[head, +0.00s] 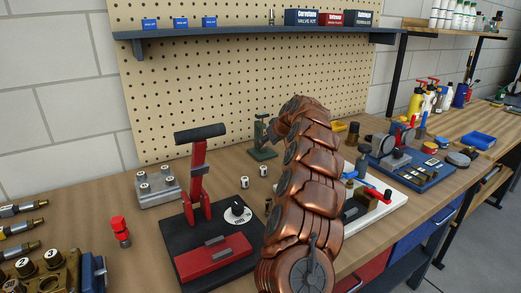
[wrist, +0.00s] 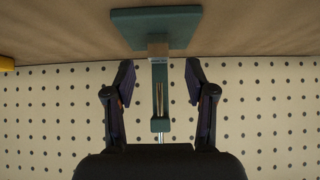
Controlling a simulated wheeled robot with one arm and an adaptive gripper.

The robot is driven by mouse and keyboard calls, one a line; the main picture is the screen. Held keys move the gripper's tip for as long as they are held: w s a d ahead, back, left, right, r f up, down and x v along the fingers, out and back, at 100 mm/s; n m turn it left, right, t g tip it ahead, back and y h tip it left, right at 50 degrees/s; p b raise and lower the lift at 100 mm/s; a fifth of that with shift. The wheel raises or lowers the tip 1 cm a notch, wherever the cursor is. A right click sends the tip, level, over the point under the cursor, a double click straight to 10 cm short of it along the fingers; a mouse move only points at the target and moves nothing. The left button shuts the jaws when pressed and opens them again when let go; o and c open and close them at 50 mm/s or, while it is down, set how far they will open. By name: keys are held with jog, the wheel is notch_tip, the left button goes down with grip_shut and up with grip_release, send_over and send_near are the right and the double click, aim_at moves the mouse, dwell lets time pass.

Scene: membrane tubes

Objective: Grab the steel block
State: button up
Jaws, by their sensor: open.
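A green stand (wrist: 180,28) shows in the wrist view, upside down, with its base plate at the top. A small pale grey block (wrist: 158,48) sits on its upright, close to the plate; I cannot tell if it is the steel block. My gripper (wrist: 158,78) is open and empty, its fingers apart on either side of the upright. In the head view the green stand (head: 262,139) is at the back of the bench, and my copper arm hides the gripper. A silver-grey metal block (head: 156,190) with several round caps stands at the left.
A black-based red lever press (head: 200,212) stands left of my arm. A white board (head: 385,210) with fittings lies to its right. A pegboard (head: 230,75) and a shelf (head: 255,33) rise behind. A yellow item (wrist: 6,64) shows at the wrist view's left edge.

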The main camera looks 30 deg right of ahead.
jog(key=shift+x, duration=1.4)
jog(key=shift+p+x, duration=0.35)
jog(key=shift+x, duration=0.65)
jog(key=shift+w+d+r, duration=0.1)
grip_shut()
